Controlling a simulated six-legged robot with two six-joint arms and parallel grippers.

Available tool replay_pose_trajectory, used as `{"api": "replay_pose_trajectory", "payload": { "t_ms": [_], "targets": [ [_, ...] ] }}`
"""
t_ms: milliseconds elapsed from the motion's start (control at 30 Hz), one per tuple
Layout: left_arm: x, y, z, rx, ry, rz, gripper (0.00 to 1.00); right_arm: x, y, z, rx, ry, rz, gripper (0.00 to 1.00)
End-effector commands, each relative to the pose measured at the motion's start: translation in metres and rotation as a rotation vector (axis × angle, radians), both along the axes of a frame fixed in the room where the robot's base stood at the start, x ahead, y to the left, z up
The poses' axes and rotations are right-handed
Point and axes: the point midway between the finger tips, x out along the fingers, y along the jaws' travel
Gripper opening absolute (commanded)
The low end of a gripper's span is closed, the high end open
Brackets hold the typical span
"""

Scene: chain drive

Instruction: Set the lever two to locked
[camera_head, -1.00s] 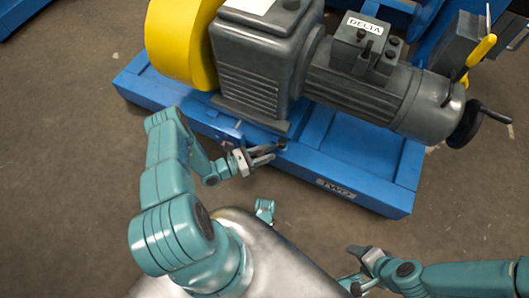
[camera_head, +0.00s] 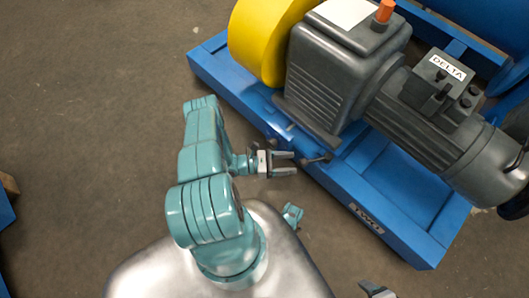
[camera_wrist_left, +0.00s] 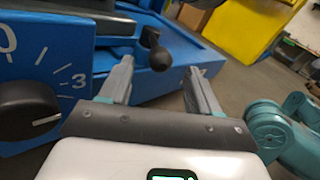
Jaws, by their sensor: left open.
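A small dark lever (camera_head: 318,159) with a rounded knob sticks out from the front of the blue machine base. In the left wrist view the lever (camera_wrist_left: 157,55) shows its round black knob just beyond and between the fingertips. No mark naming it lever two or locked is readable. My left gripper (camera_head: 294,163) is open and empty, its fingers pointing at the lever, with a small gap in the head view. Its two fingers also show in the left wrist view (camera_wrist_left: 160,72). Part of my right gripper (camera_head: 377,290) shows at the bottom edge; its jaws are cut off.
The blue base (camera_head: 415,240) carries a grey gearbox and motor (camera_head: 430,125) labelled DELTA, and a yellow guard (camera_head: 262,38). The wrist view shows a black dial knob (camera_wrist_left: 28,110) on a numbered blue panel at left.

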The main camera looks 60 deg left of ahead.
Motion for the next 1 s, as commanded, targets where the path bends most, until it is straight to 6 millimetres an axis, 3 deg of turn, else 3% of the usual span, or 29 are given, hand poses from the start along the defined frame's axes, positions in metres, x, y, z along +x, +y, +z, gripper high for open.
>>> {"api": "replay_pose_trajectory", "payload": {
  "t_ms": [100,300,500,767,933,967,1000],
  "targets": [
    [-0.029,0.015,0.001,0.002,0.002,0.005,0.62,-0.001,0.001,0.005,0.000,0.002,0.004,0.62],
    [-0.063,0.033,0.000,0.001,0.001,0.003,0.62,-0.001,0.002,0.007,0.001,0.001,0.007,0.62],
    [-0.077,0.039,0.000,0.000,0.000,-0.001,0.62,-0.002,0.002,0.008,0.001,0.002,0.008,0.62],
    [-0.078,0.039,0.000,0.000,0.000,-0.002,0.62,-0.002,0.002,0.007,0.001,0.002,0.008,0.62],
    [-0.078,0.039,0.000,0.000,0.000,-0.002,0.07,-0.002,0.002,0.008,0.002,0.002,0.007,0.62],
    [-0.078,0.039,0.000,0.003,-0.002,-0.002,0.00,-0.002,0.002,0.008,0.002,0.002,0.007,0.62],
    [-0.078,0.039,-0.002,0.012,0.004,-0.003,0.00,-0.002,0.002,0.007,0.002,0.002,0.007,0.62]
  ]
}}
